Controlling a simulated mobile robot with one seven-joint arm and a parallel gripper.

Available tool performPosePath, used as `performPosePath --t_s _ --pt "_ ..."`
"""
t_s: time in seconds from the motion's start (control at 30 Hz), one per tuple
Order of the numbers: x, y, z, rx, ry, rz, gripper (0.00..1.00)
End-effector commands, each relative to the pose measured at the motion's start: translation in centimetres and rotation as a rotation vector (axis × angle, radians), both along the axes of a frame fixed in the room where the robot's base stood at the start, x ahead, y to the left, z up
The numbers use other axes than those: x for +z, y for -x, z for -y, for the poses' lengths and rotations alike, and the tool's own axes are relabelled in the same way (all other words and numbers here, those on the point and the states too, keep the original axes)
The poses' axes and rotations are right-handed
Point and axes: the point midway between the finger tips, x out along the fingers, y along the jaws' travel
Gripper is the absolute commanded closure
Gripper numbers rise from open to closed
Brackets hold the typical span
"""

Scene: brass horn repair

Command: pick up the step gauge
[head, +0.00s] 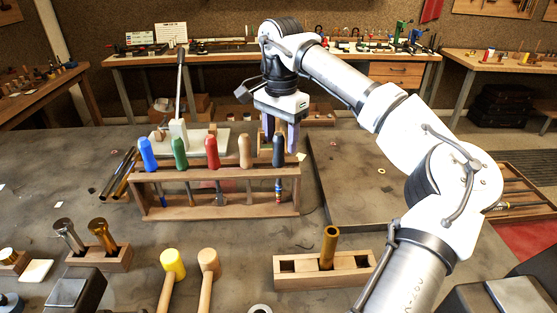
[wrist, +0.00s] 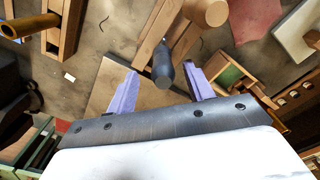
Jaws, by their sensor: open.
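The wooden tool rack (head: 235,208) holds several upright handled tools. The rightmost has a black handle (head: 279,155) and a shaft with blue and brass-coloured bands; I take it to be the step gauge, though I cannot be certain. My gripper (head: 281,138) is at that handle, pointing down, with its purple fingers open. In the wrist view, the dark handle (wrist: 163,68) shows between and just beyond the open fingers (wrist: 162,82), with gaps on both sides. I see no contact. Its shaft is hidden in the wrist view.
The pale wooden handle (head: 245,152) stands close to the left of the dark one, with red, green and blue handles further left. A wooden block (head: 355,272) with a brass tube (head: 329,246) and two mallets (head: 172,264) are in front. A flat tray (head: 365,208) lies right.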

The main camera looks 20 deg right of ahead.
Motion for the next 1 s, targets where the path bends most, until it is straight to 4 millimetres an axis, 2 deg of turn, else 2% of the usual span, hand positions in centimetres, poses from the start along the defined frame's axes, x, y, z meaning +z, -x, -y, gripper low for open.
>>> performPosePath --t_s 0.4,0.67,1.0 --pt "-4.9 -0.2 -0.3 0.000 -0.002 -0.001 0.48" --pt "-5.2 -0.2 -0.3 0.000 -0.001 0.001 0.48" --pt "-5.2 -0.2 -0.3 0.000 0.000 0.000 0.93"
